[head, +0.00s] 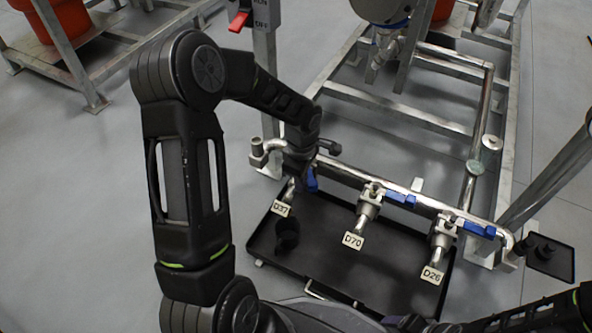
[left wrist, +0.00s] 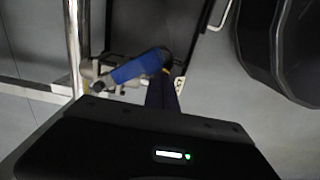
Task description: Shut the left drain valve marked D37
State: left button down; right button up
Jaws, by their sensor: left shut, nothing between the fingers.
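The left drain valve hangs off the pipe at the left, above its tag D37 (head: 281,208). Its blue lever (head: 311,181) is partly hidden by my left gripper in the head view. In the left wrist view the blue lever (left wrist: 140,66) lies slantwise just beyond my fingers. My left gripper (head: 300,168) is shut and empty, right at the lever; its dark fingers (left wrist: 161,90) reach the lever in the wrist view. Whether they touch it I cannot tell.
Valves D70 (head: 367,207) and D26 (head: 442,236) stand to the right, their blue levers lying along the pipe. Frame rails lie behind; a post stands close to my left forearm.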

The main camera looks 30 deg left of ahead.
aim_at(317, 183)
pick_arm(q)
jog(key=shift+w+d, duration=0.1)
jog(key=shift+w+d+b, duration=0.3)
jog(key=shift+w+d, duration=0.2)
jog(key=shift+d, duration=0.35)
jog(key=shift+w+d, duration=0.1)
jog(key=shift+w, duration=0.05)
jog(key=shift+w+d, duration=0.6)
jog(key=shift+w, duration=0.15)
jog(key=shift+w+d+b, duration=0.35)
jog(key=shift+w+d, duration=0.25)
jog(key=shift+w, duration=0.35)
